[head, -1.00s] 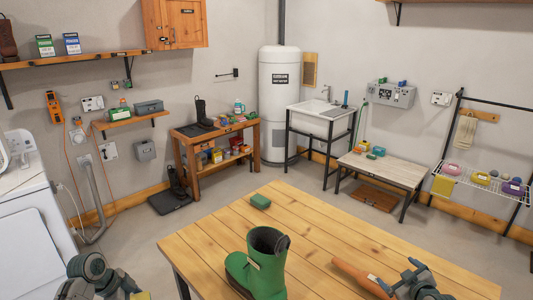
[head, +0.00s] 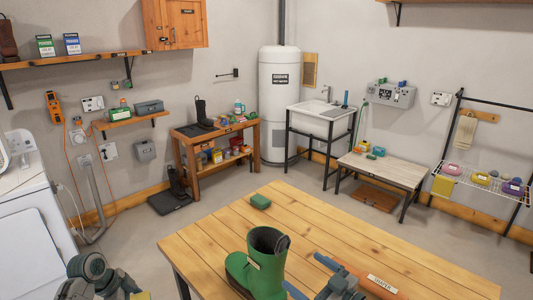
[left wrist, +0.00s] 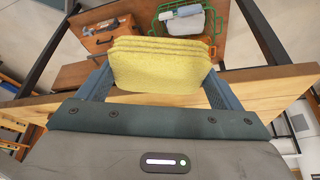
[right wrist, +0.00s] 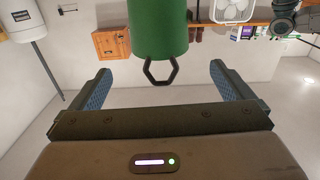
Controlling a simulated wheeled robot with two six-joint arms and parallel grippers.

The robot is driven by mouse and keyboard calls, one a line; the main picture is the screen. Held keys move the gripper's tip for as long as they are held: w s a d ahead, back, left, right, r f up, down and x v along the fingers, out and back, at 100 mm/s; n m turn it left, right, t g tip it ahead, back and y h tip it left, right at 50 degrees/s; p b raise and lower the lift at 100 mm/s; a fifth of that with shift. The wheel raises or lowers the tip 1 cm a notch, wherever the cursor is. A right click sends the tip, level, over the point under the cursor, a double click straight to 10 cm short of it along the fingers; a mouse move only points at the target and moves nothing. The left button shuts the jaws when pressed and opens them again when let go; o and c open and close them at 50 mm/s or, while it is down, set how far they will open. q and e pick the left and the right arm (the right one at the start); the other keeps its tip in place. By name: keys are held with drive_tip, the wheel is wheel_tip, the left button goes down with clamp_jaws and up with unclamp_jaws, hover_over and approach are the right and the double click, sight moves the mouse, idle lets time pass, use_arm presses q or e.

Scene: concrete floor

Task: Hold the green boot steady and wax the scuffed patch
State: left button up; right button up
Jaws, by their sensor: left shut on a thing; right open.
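The green boot (head: 262,262) stands upright near the table's front edge, its lower part cut off by the frame. A small tan mark shows on its shaft; I cannot tell whether it is the scuffed patch. My right gripper (head: 310,277) is open, just right of the boot. In the right wrist view the boot's green shaft (right wrist: 158,28) and its dark pull loop (right wrist: 160,72) lie ahead, between the spread fingers, not gripped. My left gripper (left wrist: 158,85) is shut on a folded yellow cloth (left wrist: 160,62), low at the left, away from the boot.
A shelf bench (head: 215,132), a sink (head: 320,112) and a low table (head: 375,168) stand farther back.

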sight(254, 257)
drive_tip(key=x, duration=1.1)
drive_tip(key=shift+w+a, duration=0.15)
drive_tip(key=shift+w, duration=0.15)
drive_tip(key=shift+f, duration=0.1)
drive_tip(key=c, duration=1.2)
drive_tip(key=shift+c, duration=0.2)
drive_tip(key=shift+a, duration=0.1)
drive_tip(key=shift+f, duration=0.1)
